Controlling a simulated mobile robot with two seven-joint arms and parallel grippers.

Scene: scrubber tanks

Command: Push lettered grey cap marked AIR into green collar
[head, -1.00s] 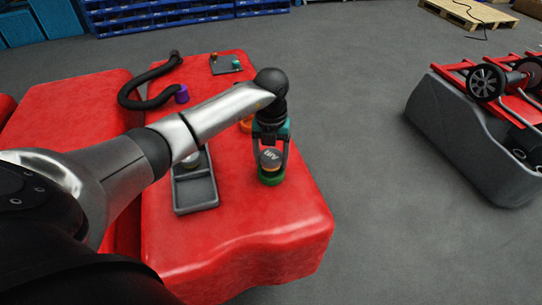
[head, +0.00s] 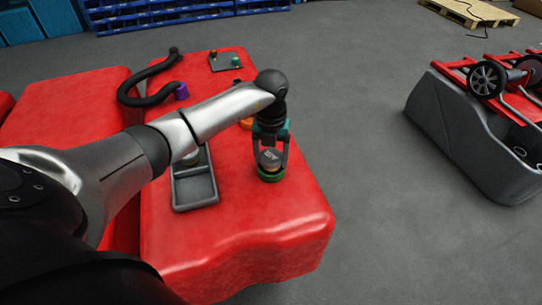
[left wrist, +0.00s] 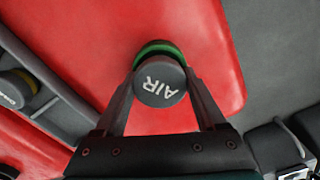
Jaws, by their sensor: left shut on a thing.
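The grey cap marked AIR (head: 271,156) is between the fingers of my left gripper (head: 271,160), which is shut on it. The green collar (head: 270,174) is directly below the cap on the red tank top (head: 245,235). In the left wrist view, the AIR lettering on the cap (left wrist: 159,82) faces the camera, and the green collar (left wrist: 158,50) shows only as a crescent behind it. The cap hides the collar's opening, so I cannot tell how deep the cap sits. My right gripper is not in view.
A grey tray (head: 196,191) left of the collar holds another grey cap; it also shows in the left wrist view (left wrist: 60,105). An orange ring (head: 246,124), a black hose (head: 146,95) with a purple end (head: 181,91) and a small grey plate (head: 226,62) are farther back.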

